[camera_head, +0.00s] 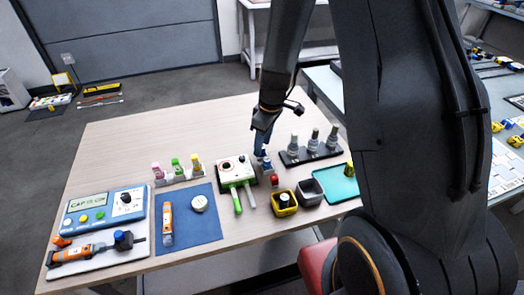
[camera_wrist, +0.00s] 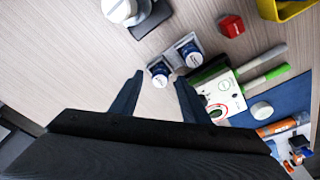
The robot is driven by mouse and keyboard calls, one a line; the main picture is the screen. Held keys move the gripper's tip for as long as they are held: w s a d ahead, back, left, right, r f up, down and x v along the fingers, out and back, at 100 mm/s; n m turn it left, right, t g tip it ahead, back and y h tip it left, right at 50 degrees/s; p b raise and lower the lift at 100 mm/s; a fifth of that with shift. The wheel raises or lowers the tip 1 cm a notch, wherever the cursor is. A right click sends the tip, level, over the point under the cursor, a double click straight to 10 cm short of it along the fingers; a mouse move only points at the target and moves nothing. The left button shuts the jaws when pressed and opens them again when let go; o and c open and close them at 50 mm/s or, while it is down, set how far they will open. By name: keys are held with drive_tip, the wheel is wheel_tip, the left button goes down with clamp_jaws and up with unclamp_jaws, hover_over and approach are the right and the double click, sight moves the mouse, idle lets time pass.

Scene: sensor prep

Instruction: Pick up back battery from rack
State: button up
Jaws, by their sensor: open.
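A small light grey rack (camera_wrist: 177,58) holds two upright batteries with blue bodies and white tops. The back battery (camera_wrist: 160,78) is at its far end, between my fingertips in the wrist view. The front battery (camera_wrist: 190,52) stands beside it, nearer a red block (camera_wrist: 232,26). My gripper (camera_wrist: 160,80) is open, with one finger on each side of the back battery; I cannot tell whether they touch it. In the head view my gripper (camera_head: 263,148) points down over the rack, beside the white tester box (camera_head: 237,168), and mostly hides the batteries.
A black tray (camera_head: 292,160) with grey bottles stands close on the right. Yellow (camera_head: 283,204) and grey (camera_head: 310,191) bins are in front, with a teal tray (camera_head: 341,185) at right. A blue mat (camera_head: 190,235) and coloured bottles (camera_head: 176,167) are left. The wooden table's back (camera_head: 190,125) is clear.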

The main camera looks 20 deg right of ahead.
drive_tip(key=shift+f, duration=0.35)
clamp_jaws()
drive_tip(key=shift+r, duration=0.1)
